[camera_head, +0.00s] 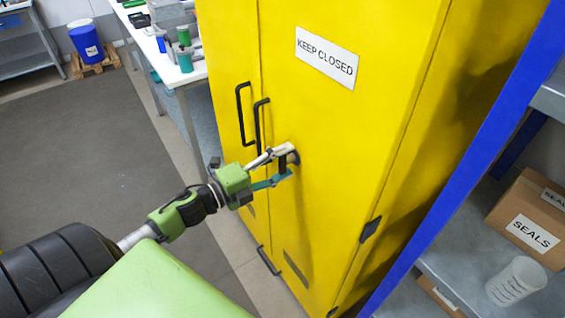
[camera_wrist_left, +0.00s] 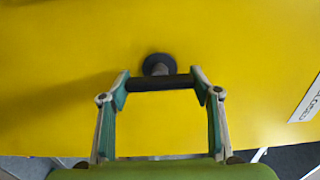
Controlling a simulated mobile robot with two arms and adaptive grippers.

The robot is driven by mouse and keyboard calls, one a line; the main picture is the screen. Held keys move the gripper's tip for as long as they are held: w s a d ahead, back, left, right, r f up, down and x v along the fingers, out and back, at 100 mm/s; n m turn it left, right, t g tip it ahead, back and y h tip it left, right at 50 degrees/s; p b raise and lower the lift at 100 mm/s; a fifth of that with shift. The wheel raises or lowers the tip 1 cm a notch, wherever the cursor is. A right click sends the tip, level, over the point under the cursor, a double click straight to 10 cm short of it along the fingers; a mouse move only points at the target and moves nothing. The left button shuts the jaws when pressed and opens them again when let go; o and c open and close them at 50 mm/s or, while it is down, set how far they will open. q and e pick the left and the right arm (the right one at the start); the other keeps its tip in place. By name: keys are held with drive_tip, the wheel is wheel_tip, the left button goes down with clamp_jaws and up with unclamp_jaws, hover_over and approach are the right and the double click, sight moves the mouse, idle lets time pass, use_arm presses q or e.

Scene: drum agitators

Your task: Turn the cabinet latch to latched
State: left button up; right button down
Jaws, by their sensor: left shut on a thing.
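The yellow cabinet (camera_head: 330,130) stands closed in front of me, with a "KEEP CLOSED" label (camera_head: 327,57) high on its right door. The latch (camera_head: 293,158) is a dark handle on a round mount on that door. My left gripper (camera_head: 284,163) is at the latch, with one finger above and one below. In the left wrist view the latch's dark bar (camera_wrist_left: 160,84) spans between the fingertips of the left gripper (camera_wrist_left: 160,90), which is shut on its ends. The fingers partly hide the latch in the head view. My right gripper is not in view.
Black door handles (camera_head: 262,125) stick out just left of the latch. A blue-framed shelf (camera_head: 470,150) with a seals box (camera_head: 530,225) and a clear beaker (camera_head: 515,282) stands close on the right. A white workbench (camera_head: 150,45) is behind left. The grey floor at left is clear.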

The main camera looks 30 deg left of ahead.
use_arm(q)
drive_tip(key=o, duration=1.1)
drive_tip(key=shift+s, duration=0.15)
drive_tip(key=v, duration=1.1)
drive_tip(key=shift+s+a, duration=0.1)
drive_tip(key=shift+s, duration=0.3)
drive_tip(key=shift+f, duration=0.1)
